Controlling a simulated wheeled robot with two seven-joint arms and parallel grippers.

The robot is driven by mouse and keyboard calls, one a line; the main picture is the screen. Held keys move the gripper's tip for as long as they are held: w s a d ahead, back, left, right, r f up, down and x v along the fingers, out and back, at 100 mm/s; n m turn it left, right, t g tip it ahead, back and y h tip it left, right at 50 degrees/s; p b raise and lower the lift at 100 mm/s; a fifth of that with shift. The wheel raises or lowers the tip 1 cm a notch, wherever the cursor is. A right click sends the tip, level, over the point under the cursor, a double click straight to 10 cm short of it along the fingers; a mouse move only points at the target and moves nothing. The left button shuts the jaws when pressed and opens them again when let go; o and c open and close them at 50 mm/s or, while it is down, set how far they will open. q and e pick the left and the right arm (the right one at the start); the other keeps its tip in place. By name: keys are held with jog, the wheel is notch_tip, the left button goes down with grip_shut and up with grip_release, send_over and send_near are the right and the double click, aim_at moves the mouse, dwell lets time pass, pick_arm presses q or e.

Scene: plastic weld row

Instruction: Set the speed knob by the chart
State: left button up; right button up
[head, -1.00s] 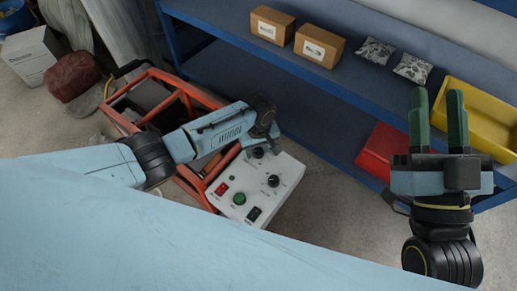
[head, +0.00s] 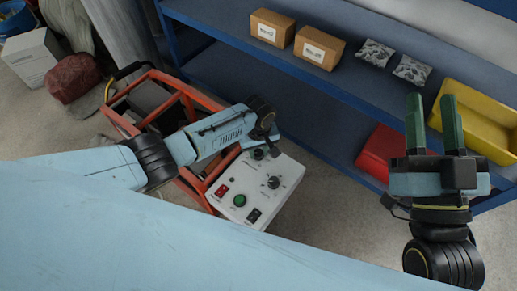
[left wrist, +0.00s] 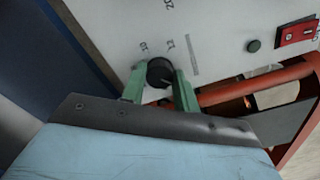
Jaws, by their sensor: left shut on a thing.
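A white control panel (head: 284,188) sits on an orange-red frame. It has two black knobs, an upper one (head: 258,154) and a lower one (head: 273,182). My left gripper (left wrist: 160,78) is shut on a black knob (left wrist: 159,70), with one green finger on each side. In the head view, the left gripper is over the panel's upper edge, its fingertips mostly hidden by its own body. Printed numbers beside the gripped knob look like 10, 12 and 20. My right gripper (head: 434,122) is open and empty, fingers up, right of the panel. I see no chart.
The panel also carries a red switch (head: 222,190), a green button (head: 239,200) and a black switch (head: 254,215). A blue shelf (head: 340,88) behind holds boxes (head: 272,27), patterned packets, a yellow bin (head: 480,118) and a red bin (head: 380,150).

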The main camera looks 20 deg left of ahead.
pick_arm(q)
jog(key=shift+r+m+p, duration=0.1)
jog(key=shift+m+p, duration=1)
jog(key=shift+m, duration=0.1)
jog(key=m+p, duration=0.1)
jog(key=m, duration=0.5)
jog(key=shift+p, duration=0.4)
jog(key=m, duration=0.2)
jog(key=shift+m, duration=0.3)
jog(key=m, duration=0.2)
jog(key=shift+m, duration=0.4)
jog(key=m, duration=0.4)
jog(key=shift+p, duration=0.3)
jog(key=shift+m, duration=1.5)
pick_arm(e)
jog(key=s+d+f+g+h, duration=0.2)
jog(key=f+g, duration=0.4)
jog(key=f, duration=0.3)
jog(key=s+d+f+g+h, duration=0.2)
jog(key=f+g, duration=0.5)
jog(key=f, duration=0.1)
jog(key=shift+s+d+f+m, duration=0.15)
jog(key=shift+d+f+m, duration=0.15)
jog(key=shift+d+f, duration=0.1)
